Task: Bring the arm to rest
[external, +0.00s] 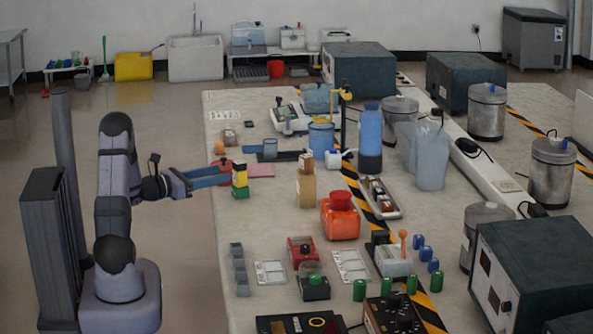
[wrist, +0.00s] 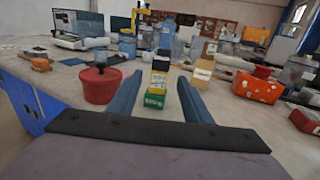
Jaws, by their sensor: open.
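My gripper (external: 226,175) is open, its two blue fingers pointing right over the left edge of the table. A small stack of yellow, black and green blocks (external: 240,180) stands upright on the table close to the fingertips. In the wrist view my gripper (wrist: 158,82) has a finger on either side of the picture of the block stack (wrist: 155,92), with gaps on both sides. I cannot tell whether the stack lies between the tips or just past them. Nothing is seen held.
A red pot (wrist: 101,85) is close beside the left finger in the wrist view.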

